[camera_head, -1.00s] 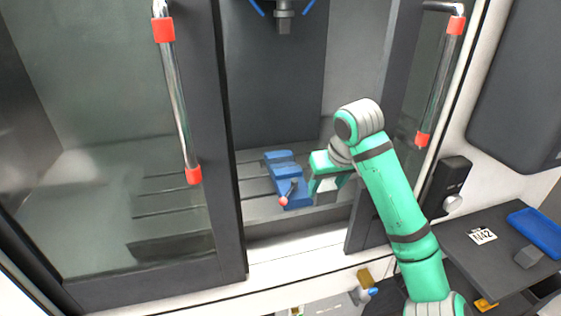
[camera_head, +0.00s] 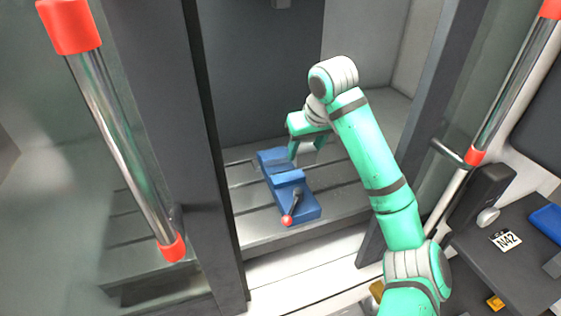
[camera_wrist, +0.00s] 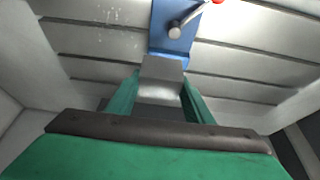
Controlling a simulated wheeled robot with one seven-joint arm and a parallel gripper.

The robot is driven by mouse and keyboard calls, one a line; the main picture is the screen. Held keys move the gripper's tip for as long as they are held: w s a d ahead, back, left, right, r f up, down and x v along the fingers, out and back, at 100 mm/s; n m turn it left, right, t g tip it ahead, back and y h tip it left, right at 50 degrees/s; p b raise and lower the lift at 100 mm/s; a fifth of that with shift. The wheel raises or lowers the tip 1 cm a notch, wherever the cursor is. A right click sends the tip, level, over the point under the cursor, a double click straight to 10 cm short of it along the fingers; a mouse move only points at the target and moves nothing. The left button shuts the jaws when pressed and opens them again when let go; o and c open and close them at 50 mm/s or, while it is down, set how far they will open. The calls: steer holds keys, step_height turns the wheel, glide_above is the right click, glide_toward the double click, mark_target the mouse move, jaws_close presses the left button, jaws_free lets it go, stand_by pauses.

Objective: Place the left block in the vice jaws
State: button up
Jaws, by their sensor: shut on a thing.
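The blue vice (camera_head: 308,207) with its red-knobbed handle (camera_head: 288,219) sits on the slotted machine bed. My green gripper (camera_head: 306,148) is over the rear part of the vice in the head view. In the wrist view, my gripper (camera_wrist: 160,98) is shut on a grey metal block (camera_wrist: 162,76). The blue vice body (camera_wrist: 174,32) shows just beyond the block. My gripper hides the block in the head view. I cannot tell whether the block is between the jaws or above them.
The grey slotted bed (camera_head: 250,232) is clear around the vice. Door frames with red-ended handles (camera_head: 130,150) stand on both sides of the opening. At right, a dark side table (camera_head: 505,270) holds an N42 plate (camera_head: 506,240), a blue tray (camera_head: 548,217) and a grey block (camera_head: 554,265).

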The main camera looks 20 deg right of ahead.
steer(key=w+f, duration=0.2)
steer(key=w, duration=0.1)
steer(key=w+a+f, duration=0.1)
steer(key=w+f, duration=0.2)
steer(key=w, duration=0.1)
steer(key=w+a+f, duration=0.1)
steer(key=w+f, duration=0.1)
steer(key=w, duration=0.2)
steer(key=shift+a+f, duration=0.1)
steer(key=shift+f, duration=0.2)
steer(key=shift+w+f, duration=0.3)
steer(key=shift+f, duration=0.1)
steer(key=shift+s+x, duration=0.2)
steer(key=shift+x, duration=0.75)
steer(key=shift+s+x, duration=0.2)
steer(key=shift+x, duration=0.75)
steer(key=shift+f, duration=0.35)
steer(key=o, duration=1.4)
steer(key=shift+w+a, duration=0.1)
